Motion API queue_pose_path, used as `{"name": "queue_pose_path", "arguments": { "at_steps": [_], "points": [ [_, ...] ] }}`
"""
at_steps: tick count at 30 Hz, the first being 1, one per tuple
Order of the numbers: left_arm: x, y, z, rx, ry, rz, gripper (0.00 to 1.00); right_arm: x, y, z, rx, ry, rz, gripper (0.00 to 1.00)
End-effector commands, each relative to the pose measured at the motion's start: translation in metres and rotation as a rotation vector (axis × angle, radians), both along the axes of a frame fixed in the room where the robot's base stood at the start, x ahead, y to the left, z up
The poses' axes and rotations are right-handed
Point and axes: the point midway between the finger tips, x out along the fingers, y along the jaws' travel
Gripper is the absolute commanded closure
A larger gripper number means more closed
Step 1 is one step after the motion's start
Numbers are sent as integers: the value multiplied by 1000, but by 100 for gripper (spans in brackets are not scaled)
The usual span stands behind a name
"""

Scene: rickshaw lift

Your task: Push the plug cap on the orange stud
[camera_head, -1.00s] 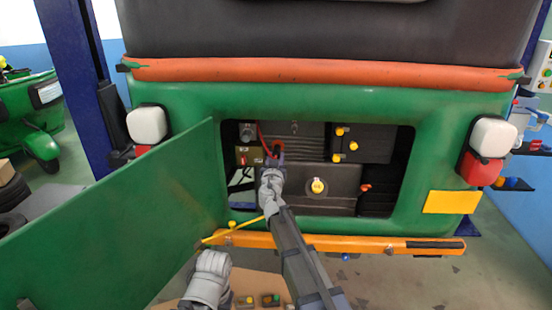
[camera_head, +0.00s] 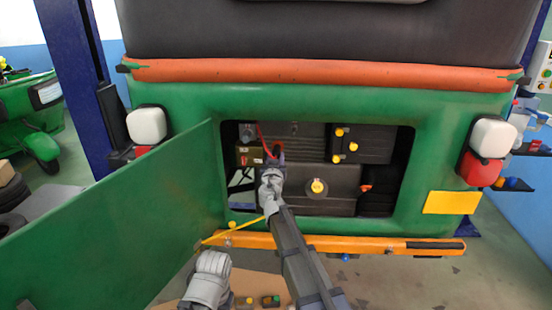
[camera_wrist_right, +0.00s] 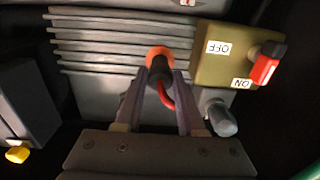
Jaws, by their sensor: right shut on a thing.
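The dark plug cap (camera_wrist_right: 161,72) with its red lead sits between the two fingers of my right gripper (camera_wrist_right: 162,82) in the wrist view. The gripper is shut on it. The orange stud (camera_wrist_right: 157,52) shows as an orange ring right at the cap's far end, in front of the ribbed grey engine block. The cap overlaps the stud in this view, and I cannot tell how far it is seated. In the head view my right gripper (camera_head: 275,155) reaches into the open engine bay, and the cap is too small to make out there.
An olive switch box (camera_wrist_right: 228,60) with a red-and-black lever and ON/OFF labels stands close right of the fingers. A grey round knob (camera_wrist_right: 221,118) is below it. The open green door (camera_head: 120,220) borders the bay's left side. A yellow cap (camera_head: 317,187) is to the right.

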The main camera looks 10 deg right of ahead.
Motion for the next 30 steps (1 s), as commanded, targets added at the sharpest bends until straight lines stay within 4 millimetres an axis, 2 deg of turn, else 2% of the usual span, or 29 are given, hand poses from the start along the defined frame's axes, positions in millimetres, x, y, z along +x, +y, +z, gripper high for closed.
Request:
{"name": "queue_pose_path", "arguments": {
  "at_steps": [23, 24, 30],
  "points": [
    [0, 0, 0, 0, 0, 0, 50, 4, -1, 0, 0, 0, 0, 100],
    [0, 0, 0, 0, 0, 0, 50, 4, -1, 0, 0, 0, 0, 57],
    [0, 0, 0, 0, 0, 0, 50, 4, -1, 0, 0, 0, 0, 35]
  ]
}}
